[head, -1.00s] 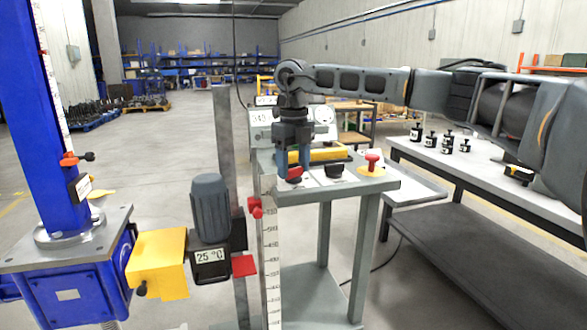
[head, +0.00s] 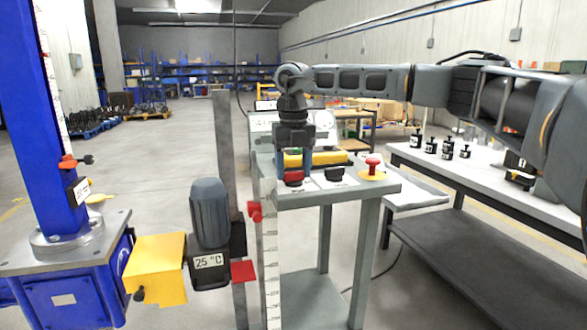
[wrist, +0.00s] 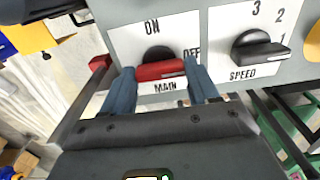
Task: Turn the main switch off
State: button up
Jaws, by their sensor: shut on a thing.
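The red handle of the main switch (wrist: 160,70) lies roughly level across its black hub in the wrist view, on a white plate with ON above it, OFF to its right and MAIN below. Its right end is by the OFF mark. My gripper (wrist: 161,77) is shut on the handle, with one blue finger at each end. In the head view my gripper (head: 293,166) reaches down to the red main switch (head: 293,177) at the left of the panel; the fingers partly hide the panel behind.
A black speed knob (wrist: 260,50) sits right of the main switch. A red mushroom button on a yellow base (head: 372,168) is farther right on the panel. A motor (head: 209,212) and blue column (head: 40,130) stand left. A bench with black jacks (head: 431,145) is at right.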

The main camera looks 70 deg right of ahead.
jog(key=o, duration=1.1)
jog(key=shift+c, duration=0.2)
jog(key=shift+a, duration=0.1)
